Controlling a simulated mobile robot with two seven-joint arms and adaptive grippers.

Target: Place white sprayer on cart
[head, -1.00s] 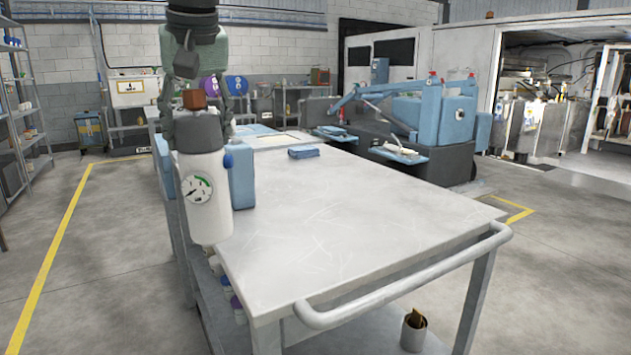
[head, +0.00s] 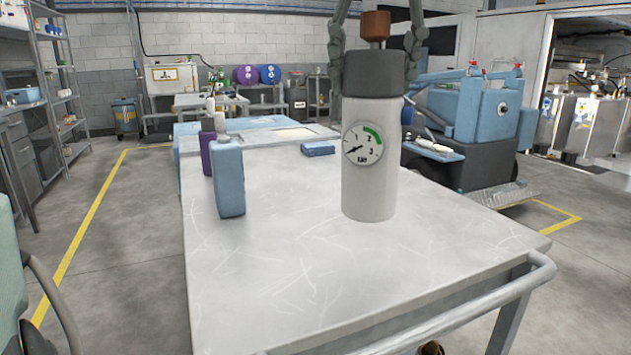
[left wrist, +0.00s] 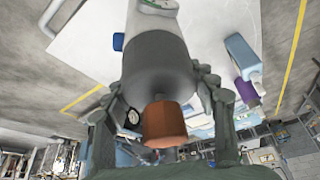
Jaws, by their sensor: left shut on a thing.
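The white sprayer (head: 369,190) has a dark grey collar, a brown knob and a round gauge. It is upright over the grey-white top of the cart (head: 280,255) in the head view. My left gripper (head: 375,70) is shut on it from above, with a finger on each side of the collar. The left wrist view shows the sprayer (left wrist: 158,62) between the fingers (left wrist: 160,90), its lower end over the cart top. I cannot tell whether its base touches the cart. My right gripper is out of view.
A blue bottle (head: 229,178) stands left of the sprayer, with a purple bottle (head: 207,150) behind it. A folded blue cloth (head: 318,148) lies farther back. A rail handle (head: 470,308) runs along the near edge. The cart's front and right areas are clear.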

